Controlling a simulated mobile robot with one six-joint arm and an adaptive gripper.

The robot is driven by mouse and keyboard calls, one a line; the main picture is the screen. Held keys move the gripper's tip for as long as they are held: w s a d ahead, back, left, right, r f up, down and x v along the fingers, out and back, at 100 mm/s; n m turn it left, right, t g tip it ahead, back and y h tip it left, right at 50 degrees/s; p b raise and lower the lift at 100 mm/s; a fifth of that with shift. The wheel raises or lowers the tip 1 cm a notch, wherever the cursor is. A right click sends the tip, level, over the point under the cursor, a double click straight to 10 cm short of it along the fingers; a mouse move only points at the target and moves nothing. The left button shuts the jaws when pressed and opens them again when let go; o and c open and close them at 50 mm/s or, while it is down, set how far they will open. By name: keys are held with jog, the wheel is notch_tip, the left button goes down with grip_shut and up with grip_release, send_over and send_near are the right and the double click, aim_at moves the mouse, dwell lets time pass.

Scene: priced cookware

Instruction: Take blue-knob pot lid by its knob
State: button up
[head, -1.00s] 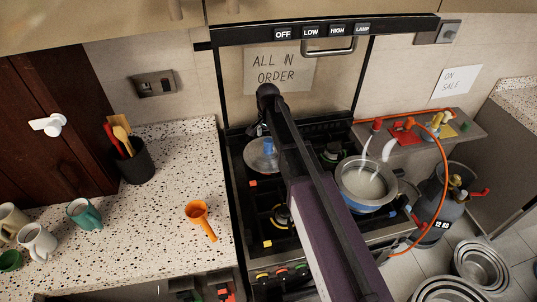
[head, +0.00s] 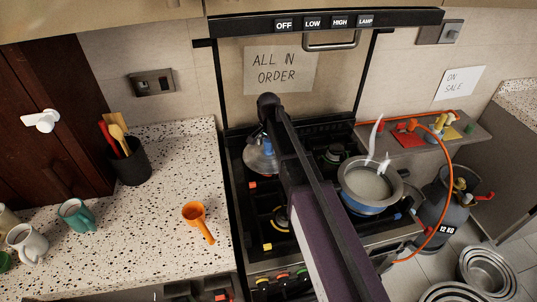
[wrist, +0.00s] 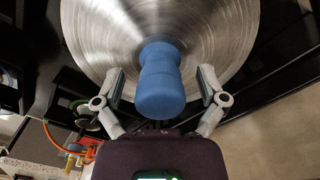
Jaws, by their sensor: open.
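The pot lid is a round brushed-metal disc (wrist: 105,35) filling the top of the wrist view. Its blue knob (wrist: 160,85) stands out toward the camera. My gripper (wrist: 161,82) is open, with one finger on each side of the knob and a visible gap on both sides. I cannot tell from this view how far along the knob the fingertips reach. In the head view the lid (head: 257,164) is at the stove's back left, partly hidden by my arm, so the knob and fingers are hard to make out there.
A steaming pot (head: 368,187) stands on the stove right of my arm. An orange funnel-like scoop (head: 199,217) and a black utensil holder (head: 131,164) are on the left counter. A gas cylinder (head: 436,206) with an orange hose stands at the right.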

grip_shut()
dwell(0.3)
jog(key=shift+r, duration=0.2)
notch_tip(320, 180, up, 2)
jog(key=p, duration=0.2)
jog(key=shift+r+p, duration=0.1)
jog(key=shift+p, duration=0.2)
jog(key=shift+r+p, duration=0.8)
jog(key=shift+p, duration=0.05)
jog(key=s+a, duration=0.2)
jog(key=s, duration=1.4)
jog(key=shift+a+r+p, duration=0.25)
jog(key=shift+r+p, duration=0.1)
jog(key=shift+r, duration=0.05)
jog(key=shift+w, duration=0.1)
